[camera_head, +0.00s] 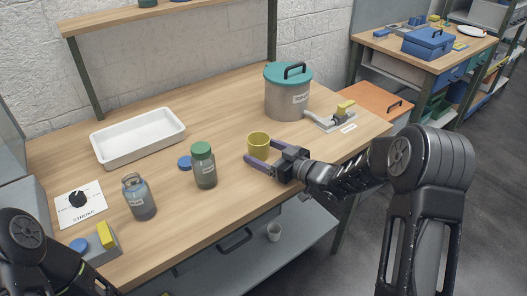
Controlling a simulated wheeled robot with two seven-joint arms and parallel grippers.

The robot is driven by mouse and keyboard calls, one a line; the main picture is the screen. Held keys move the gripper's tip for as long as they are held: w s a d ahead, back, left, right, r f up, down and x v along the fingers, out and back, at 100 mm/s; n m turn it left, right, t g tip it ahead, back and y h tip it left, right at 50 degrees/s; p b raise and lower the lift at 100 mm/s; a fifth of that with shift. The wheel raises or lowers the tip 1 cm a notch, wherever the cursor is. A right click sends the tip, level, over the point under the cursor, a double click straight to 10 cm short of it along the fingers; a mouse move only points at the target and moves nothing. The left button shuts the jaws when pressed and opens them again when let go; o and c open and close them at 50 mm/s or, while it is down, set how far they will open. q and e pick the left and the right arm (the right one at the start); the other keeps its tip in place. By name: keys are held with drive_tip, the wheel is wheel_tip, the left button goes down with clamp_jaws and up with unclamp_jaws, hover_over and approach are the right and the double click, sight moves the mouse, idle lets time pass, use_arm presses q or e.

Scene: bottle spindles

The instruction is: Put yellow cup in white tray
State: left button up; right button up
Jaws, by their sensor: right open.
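The yellow cup (258,144) stands upright on the wooden table, right of the green-lidded bottle. The white tray (138,137) lies empty at the table's back left. My right gripper (258,154) is open, with its purple-grey fingers low over the table at the cup's near side. One finger overlaps the cup's lower edge in the picture; I cannot tell whether it touches. My left arm shows dark at the lower left, but its gripper is out of the picture.
The green-lidded bottle (203,165), blue cap (185,162) and grey bottle (139,197) stand between cup and tray or nearby. A large teal-lidded pot (288,92) stands behind the cup. A dial card (79,204) lies at left. The table between tray and pot is clear.

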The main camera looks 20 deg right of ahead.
drive_tip(key=b+v, duration=0.1)
drive_tip(key=v, duration=0.6)
drive_tip(key=shift+s+d+r, duration=0.15)
drive_tip(key=shift+s+r, duration=0.1)
drive_tip(key=shift+s, duration=0.1)
